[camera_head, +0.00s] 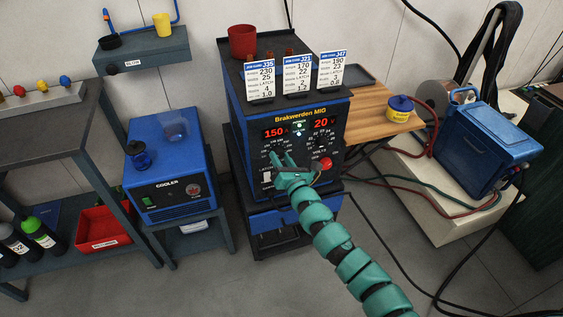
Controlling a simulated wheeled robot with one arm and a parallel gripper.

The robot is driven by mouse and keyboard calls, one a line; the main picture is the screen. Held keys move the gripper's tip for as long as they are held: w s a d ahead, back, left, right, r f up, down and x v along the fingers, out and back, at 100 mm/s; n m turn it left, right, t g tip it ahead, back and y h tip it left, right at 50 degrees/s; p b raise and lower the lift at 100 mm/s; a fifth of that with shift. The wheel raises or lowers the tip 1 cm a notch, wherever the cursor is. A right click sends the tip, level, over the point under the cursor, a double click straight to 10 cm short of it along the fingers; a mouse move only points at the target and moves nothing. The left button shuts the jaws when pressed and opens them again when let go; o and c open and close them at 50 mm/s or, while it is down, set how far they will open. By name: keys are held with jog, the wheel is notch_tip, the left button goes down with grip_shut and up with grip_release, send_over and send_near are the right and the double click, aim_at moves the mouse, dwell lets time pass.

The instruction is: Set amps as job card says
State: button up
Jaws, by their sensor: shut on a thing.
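The blue Brakwerden MIG welder (237,105) stands in the middle, with a red display reading 150 (275,133) on the left and one reading 20 (321,124) on the right. Three job cards stand on its top: J35 (260,82) shows 230 amps, J21 (298,76) shows 170 and J47 (332,71) shows 190. My gripper (277,160) is at the left dial, under the 150 display, shut on the amps knob, which the fingers mostly hide. The dial on the right is marked VOLTS.
A red cup (242,42) stands on the welder's top behind the cards. A blue cooler (167,169) is to the left. A wooden table (375,108) with a blue-lidded yellow tub (399,109) is at right. Hoses and cables run over the floor on the right.

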jog(key=m+b, duration=0.1)
jog(key=m, duration=0.3)
jog(key=shift+f, duration=0.1)
jog(key=m+b, duration=0.1)
jog(key=m, duration=0.2)
jog(key=shift+m+t, duration=0.4)
jog(key=m+h+b, duration=0.1)
jog(key=m, duration=0.3)
jog(key=shift+a, duration=0.1)
jog(key=m, duration=0.4)
jog(key=shift+t+h+b, duration=0.3)
jog(key=m+b, duration=0.1)
jog(key=m, duration=0.5)
jog(key=shift+h, duration=0.3)
jog(key=m, duration=0.5)
jog(key=shift+a+h, duration=0.1)
jog(key=shift+h, duration=0.3)
jog(key=shift+m, duration=0.3)
jog(key=shift+s, duration=0.1)
